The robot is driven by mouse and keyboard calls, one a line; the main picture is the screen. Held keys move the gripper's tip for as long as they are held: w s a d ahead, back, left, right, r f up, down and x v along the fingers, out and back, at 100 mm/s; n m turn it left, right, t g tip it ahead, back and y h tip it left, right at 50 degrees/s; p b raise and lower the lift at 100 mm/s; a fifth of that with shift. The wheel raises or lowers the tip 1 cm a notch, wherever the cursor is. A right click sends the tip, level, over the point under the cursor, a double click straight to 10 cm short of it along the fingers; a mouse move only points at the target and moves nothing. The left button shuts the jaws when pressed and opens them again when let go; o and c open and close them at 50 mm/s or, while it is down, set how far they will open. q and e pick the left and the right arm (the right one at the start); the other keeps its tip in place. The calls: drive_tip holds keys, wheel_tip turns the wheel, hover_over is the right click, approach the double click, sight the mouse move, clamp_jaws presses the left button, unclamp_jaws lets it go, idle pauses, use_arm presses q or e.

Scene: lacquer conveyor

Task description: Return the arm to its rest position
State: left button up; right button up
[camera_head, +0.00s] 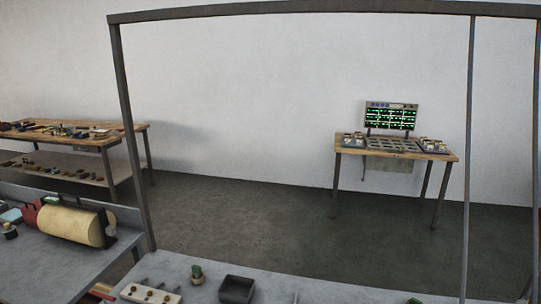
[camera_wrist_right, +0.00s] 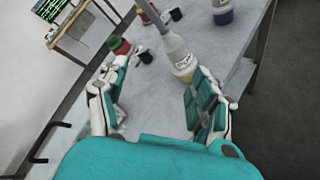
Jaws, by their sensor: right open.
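My right gripper (camera_wrist_right: 160,98) shows in the right wrist view with its two teal-padded fingers spread apart. Nothing is held between them. A white bottle (camera_wrist_right: 176,52) with a brownish band near its base stands on the grey table (camera_wrist_right: 225,60) beyond the fingertips. I cannot tell how far the bottle is from the fingers. No gripper shows in the head view, and my left gripper is out of sight.
Beyond the bottle are a red and green item (camera_wrist_right: 121,46) and dark small containers. In the head view, a grey bench (camera_head: 190,270) bears a dark square tray (camera_head: 237,289). A metal frame post (camera_head: 130,130) rises at its left. A table with a lit screen (camera_head: 391,115) stands by the wall.

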drive_tip(key=s+a+m+g+y, duration=0.5)
drive_tip(key=s+a+m+y, duration=0.75)
drive_tip(key=s, duration=0.45)
wheel_tip(320, 180, down, 32)
drive_tip(key=s+m+g+h+b, duration=0.1)
drive_tip(key=m+h+b, duration=0.1)
drive_tip(key=b, duration=0.4)
use_arm(q)
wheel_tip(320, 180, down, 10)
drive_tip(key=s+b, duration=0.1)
drive_tip(key=b, duration=0.3)
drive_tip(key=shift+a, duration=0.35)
use_arm(e)
drive_tip(key=s+d+f+g, duration=0.1)
drive_tip(key=s+d+f, duration=0.2)
drive_tip(key=s+f, duration=1.3)
wheel_tip(320, 180, down, 4)
drive_tip(key=shift+s+f+n, duration=0.1)
drive_tip(key=shift+s+n, duration=0.15)
drive_tip(key=shift+n, duration=0.1)
